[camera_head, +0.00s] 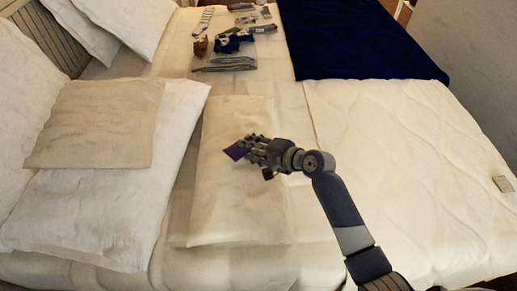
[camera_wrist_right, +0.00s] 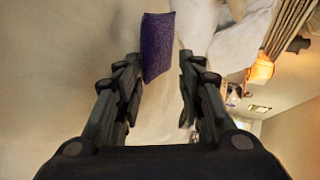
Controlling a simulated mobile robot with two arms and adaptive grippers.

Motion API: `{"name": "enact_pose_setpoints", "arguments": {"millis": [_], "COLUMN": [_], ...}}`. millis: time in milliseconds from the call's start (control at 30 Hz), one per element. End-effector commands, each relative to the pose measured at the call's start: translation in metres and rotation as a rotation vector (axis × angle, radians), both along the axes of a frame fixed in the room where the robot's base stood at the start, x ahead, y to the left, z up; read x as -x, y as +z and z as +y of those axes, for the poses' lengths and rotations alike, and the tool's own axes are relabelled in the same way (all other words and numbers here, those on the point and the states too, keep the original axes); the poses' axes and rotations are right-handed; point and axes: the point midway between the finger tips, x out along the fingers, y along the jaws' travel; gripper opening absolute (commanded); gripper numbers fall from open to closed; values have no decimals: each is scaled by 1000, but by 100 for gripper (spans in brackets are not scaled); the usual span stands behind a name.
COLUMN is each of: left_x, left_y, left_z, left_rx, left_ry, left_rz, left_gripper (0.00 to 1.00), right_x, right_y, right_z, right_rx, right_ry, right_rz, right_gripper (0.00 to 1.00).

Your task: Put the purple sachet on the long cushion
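The purple sachet (camera_head: 235,151) is a small dark purple packet over the upper middle of the long cushion (camera_head: 225,205), a pale cream cushion lying on the bed. My right gripper (camera_head: 252,149) is over the cushion with its fingertips at the sachet. In the right wrist view the sachet (camera_wrist_right: 157,48) shows beyond the fingertips, close to the left finger, with a gap to the right finger. The fingers of my right gripper (camera_wrist_right: 160,75) are apart, so it looks open. Whether the sachet touches a finger cannot be told. My left gripper is not in view.
A beige cushion (camera_head: 95,125) lies on large white pillows (camera_head: 90,215) at the left. Folded clothes (camera_head: 225,62) lie at the back. A dark blue blanket (camera_head: 355,40) is at the back right.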

Motion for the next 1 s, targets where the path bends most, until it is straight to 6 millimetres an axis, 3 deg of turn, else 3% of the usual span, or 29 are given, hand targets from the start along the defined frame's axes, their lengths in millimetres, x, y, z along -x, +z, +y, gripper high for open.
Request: {"name": "enact_pose_setpoints", "arguments": {"millis": [167, 633, 1000], "left_x": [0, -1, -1], "left_y": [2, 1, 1], "left_z": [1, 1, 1], "left_rx": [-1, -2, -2], "left_ry": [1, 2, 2], "left_rz": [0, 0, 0], "left_gripper": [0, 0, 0], "right_x": [10, 63, 73], "right_y": [11, 50, 58], "right_z": [-12, -69, -79], "right_rx": [1, 1, -1], "right_ry": [-1, -1, 0], "right_rz": [-3, -3, -1], "right_gripper": [36, 36, 36]}}
